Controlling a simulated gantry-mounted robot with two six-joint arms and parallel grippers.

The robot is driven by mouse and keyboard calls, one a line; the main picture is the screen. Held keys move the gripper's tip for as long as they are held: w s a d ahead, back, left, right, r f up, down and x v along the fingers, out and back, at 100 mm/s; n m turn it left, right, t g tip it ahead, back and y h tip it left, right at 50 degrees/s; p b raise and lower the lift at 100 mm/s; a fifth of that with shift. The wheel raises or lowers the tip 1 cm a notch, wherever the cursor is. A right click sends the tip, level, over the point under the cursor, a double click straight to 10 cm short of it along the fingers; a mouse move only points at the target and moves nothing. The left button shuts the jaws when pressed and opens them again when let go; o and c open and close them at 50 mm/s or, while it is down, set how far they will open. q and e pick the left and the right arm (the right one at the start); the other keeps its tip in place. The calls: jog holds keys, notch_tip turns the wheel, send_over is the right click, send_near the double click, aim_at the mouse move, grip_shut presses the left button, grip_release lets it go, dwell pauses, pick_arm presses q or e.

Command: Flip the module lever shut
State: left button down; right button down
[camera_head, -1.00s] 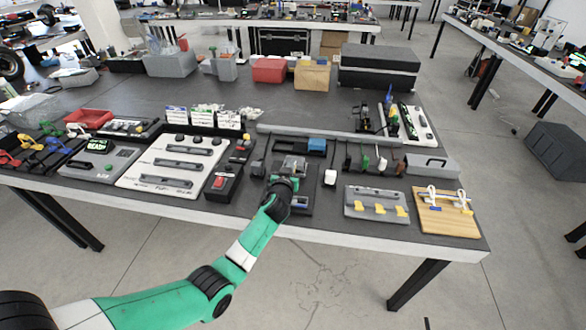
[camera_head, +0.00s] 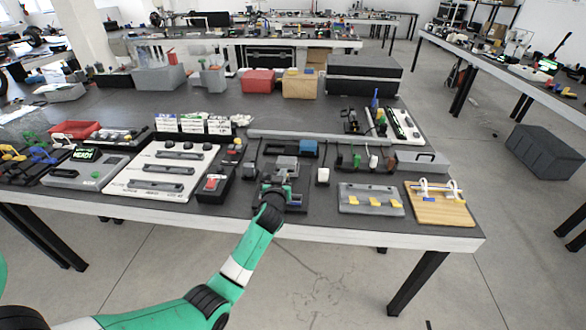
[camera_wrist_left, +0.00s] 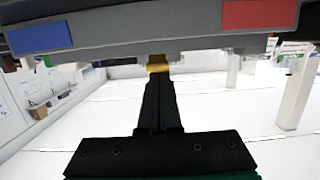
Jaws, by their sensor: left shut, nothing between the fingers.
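The module (camera_head: 287,164) is a grey block on a dark base near the table's front edge in the head view. My left gripper (camera_head: 275,186) is at its front side and hides part of it. In the left wrist view a grey panel with a blue patch (camera_wrist_left: 40,36) and a red patch (camera_wrist_left: 258,14) spans the top. My left gripper (camera_wrist_left: 155,88) is shut and empty below the panel's edge. A small yellow piece (camera_wrist_left: 158,64) shows at its fingertips; I cannot tell whether they touch it. The lever cannot be made out clearly. My right gripper is not in view.
A black box with a red button (camera_head: 213,184) stands left of the module. A grey board with yellow tabs (camera_head: 370,200) and a wooden board (camera_head: 440,204) are to its right. A blue block (camera_head: 308,147) is just behind. Open floor lies before the table.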

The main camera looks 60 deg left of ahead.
pick_arm(q)
jog(key=shift+d, duration=0.2)
jog(key=shift+a+r, duration=0.2)
jog(key=shift+r+p, duration=0.4)
jog(key=shift+p, duration=0.15)
jog(key=s+d+f+p, duration=0.1)
jog(key=d, duration=0.1)
jog(key=s+d+f, duration=0.1)
jog(key=d, duration=0.1)
jog(key=s+d+f+p, duration=0.1)
jog(key=s+d, duration=0.1)
jog(key=d, duration=0.1)
jog(key=shift+s+f+p, duration=0.1)
jog(key=shift+p, duration=0.2)
